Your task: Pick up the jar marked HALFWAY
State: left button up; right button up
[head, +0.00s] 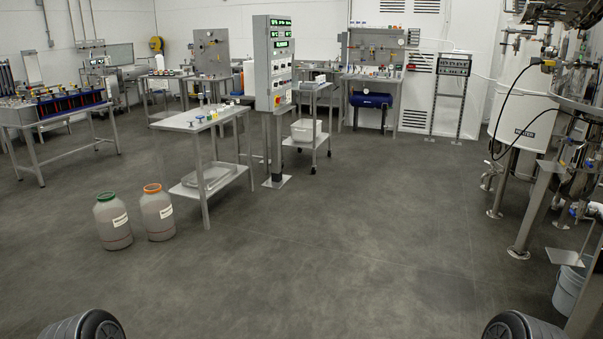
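Two large translucent grey-brown jars stand upright on the floor at the left in the head view. One jar has a green rim (112,226) and a white label. The other jar has an orange rim (157,218) and a white label, and stands just right of and slightly behind the first. Each has a thin red line low on its side. The label words are too small to read, so I cannot tell which jar, if either, is marked HALFWAY. Neither of my grippers is in view; only dark rounded parts, apparently mine, show at the bottom edge.
A steel table (191,120) with small items and a lower-shelf tray (210,177) stands behind the jars. A control cabinet (271,62) stands beside it. A white tank (522,110) and a grey bucket (568,289) are at the right. The middle floor (330,240) is clear.

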aim_at(230, 108)
jog(key=i+z, duration=0.1)
jog(key=i, duration=5.3)
jog(key=i+l+u, duration=0.1)
jog(key=i+u, duration=0.2)
jog(key=i, duration=0.25)
jog(key=i+l+u, duration=0.3)
jog(key=i, duration=0.2)
jog(key=i+l+u, duration=0.3)
jog(key=i, duration=0.2)
jog(key=i+l+u, duration=0.7)
jog(key=l+u, duration=0.2)
jog(key=i+l+u, duration=0.15)
jog(key=l+u, duration=0.15)
jog(key=i+l+u, duration=0.1)
jog(key=l+u, duration=0.2)
jog(key=l, duration=0.15)
